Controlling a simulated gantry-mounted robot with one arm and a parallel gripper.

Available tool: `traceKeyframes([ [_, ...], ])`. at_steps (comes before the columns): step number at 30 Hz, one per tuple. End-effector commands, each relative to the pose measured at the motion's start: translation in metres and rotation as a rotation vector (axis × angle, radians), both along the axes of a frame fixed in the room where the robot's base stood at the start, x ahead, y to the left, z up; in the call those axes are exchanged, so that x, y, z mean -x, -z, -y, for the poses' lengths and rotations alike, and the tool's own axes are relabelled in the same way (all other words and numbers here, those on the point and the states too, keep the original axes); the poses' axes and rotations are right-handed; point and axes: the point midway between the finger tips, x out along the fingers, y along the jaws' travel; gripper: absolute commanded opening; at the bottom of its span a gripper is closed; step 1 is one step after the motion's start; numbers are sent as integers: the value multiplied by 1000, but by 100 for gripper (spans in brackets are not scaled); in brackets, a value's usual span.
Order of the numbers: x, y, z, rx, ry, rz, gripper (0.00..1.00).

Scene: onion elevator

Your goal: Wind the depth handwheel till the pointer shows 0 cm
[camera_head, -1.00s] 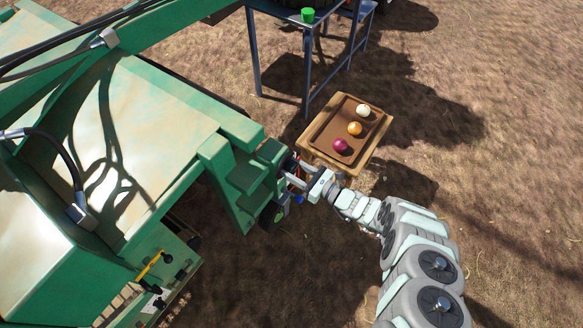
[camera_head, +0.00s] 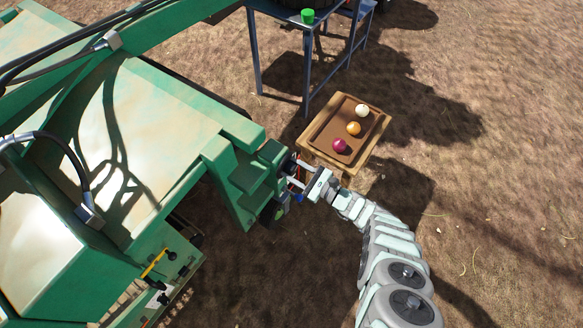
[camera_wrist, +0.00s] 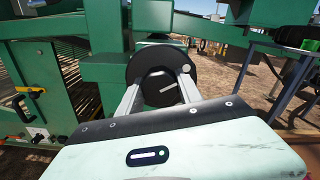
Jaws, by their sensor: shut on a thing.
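The depth handwheel is most likely the round black part (camera_wrist: 168,66) on the green machine's front, in the middle of the wrist view. My gripper (camera_wrist: 161,74) has its two pale fingers on either side of this part and is shut on it. In the head view my gripper (camera_head: 292,172) reaches the end of the green machine (camera_head: 150,140), where the black part is small and partly hidden. I cannot make out the depth pointer or its scale in either view.
A wooden crate stand with a brown tray (camera_head: 322,142) holding a white, an orange and a purple onion stands close to my gripper. A blue-grey metal table (camera_head: 284,17) with a green cup (camera_head: 308,15) stands behind. A yellow-handled lever panel (camera_head: 165,275) is lower left. Bare ground lies right.

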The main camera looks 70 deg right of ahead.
Motion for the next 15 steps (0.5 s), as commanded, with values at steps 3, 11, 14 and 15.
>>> traceKeyframes([
  [3,0,-1,0,15,1,-2,2],
  [11,0,-1,0,44,0,-6,2],
  [14,0,-1,0,52,0,-7,2],
  [15,0,-1,0,54,0,-8,2],
])
